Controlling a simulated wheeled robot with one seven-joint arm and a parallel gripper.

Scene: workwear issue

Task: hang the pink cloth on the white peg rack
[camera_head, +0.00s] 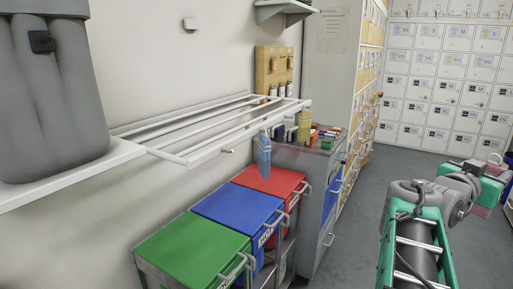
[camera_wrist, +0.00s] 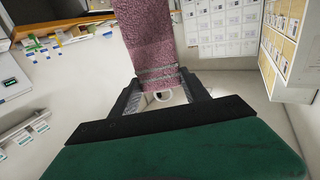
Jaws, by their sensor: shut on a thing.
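The pink cloth (camera_wrist: 147,35) is a flat, speckled strip in the wrist view, running up from between my gripper's fingertips (camera_wrist: 158,84) and out of the top edge. My gripper is shut on its near end. In the head view my gripper (camera_head: 497,166) is at the far right edge, and a small piece of the pink cloth (camera_head: 483,211) shows below it.
A blue item (camera_head: 264,155) hangs at the rack's front. Below stand green (camera_head: 190,250), blue (camera_head: 238,213) and red (camera_head: 270,180) lidded bins. A grey cabinet (camera_head: 315,190) stands past them. White lockers (camera_head: 445,80) line the back. The grey floor (camera_head: 350,240) between is clear.

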